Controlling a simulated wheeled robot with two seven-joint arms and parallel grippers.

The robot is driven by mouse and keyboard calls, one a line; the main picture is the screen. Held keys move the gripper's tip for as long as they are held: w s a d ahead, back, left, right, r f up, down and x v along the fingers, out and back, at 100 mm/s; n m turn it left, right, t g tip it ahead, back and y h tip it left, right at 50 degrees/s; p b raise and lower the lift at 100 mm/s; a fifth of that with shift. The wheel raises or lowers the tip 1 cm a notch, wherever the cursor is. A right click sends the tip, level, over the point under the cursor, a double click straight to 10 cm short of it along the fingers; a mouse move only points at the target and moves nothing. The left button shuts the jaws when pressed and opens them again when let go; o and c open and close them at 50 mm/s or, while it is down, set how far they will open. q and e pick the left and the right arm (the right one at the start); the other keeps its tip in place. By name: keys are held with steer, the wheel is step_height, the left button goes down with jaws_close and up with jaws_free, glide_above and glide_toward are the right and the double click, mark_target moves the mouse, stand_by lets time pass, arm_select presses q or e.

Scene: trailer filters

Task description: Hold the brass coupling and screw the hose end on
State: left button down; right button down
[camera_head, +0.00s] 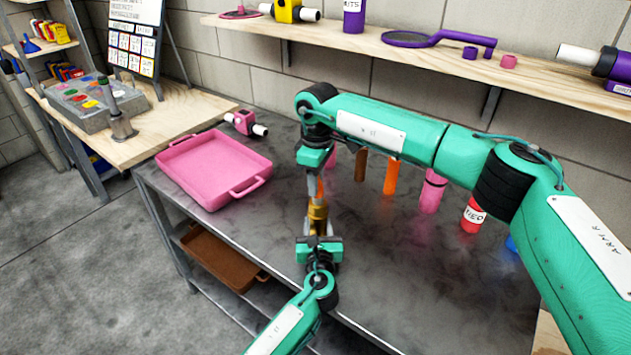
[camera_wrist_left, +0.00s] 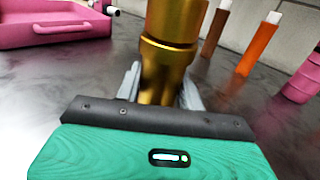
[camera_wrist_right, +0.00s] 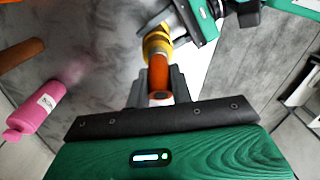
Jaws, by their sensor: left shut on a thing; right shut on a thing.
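The brass coupling (camera_head: 318,212) stands upright above the grey metal bench (camera_head: 400,285). My left gripper (camera_head: 319,232) is shut on its lower part, and the left wrist view shows the coupling (camera_wrist_left: 166,60) between the two fingers (camera_wrist_left: 160,88). My right gripper (camera_head: 315,190) is above it, pointing down. In the right wrist view its fingers (camera_wrist_right: 158,88) are shut on an orange hose end (camera_wrist_right: 158,76). The hose end meets the coupling (camera_wrist_right: 157,42) in line; I cannot tell whether the threads are engaged.
A pink tray (camera_head: 262,181) and a pink canister-like part (camera_head: 243,122) are at the bench's left. Orange (camera_head: 391,176), brown (camera_head: 361,164), pink (camera_head: 432,192) and red (camera_head: 472,214) cylinders stand along the back. A wooden shelf (camera_head: 400,50) runs above. The bench front is clear.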

steer(key=shift+w+m, duration=0.1)
steer(key=shift+m, duration=0.6)
steer(key=c, duration=1.2)
jaws_free()
steer(key=shift+c, duration=0.2)
steer(key=shift+r, duration=0.15)
steer(key=shift+r, duration=2.15)
steer(key=shift+o, duration=0.5)
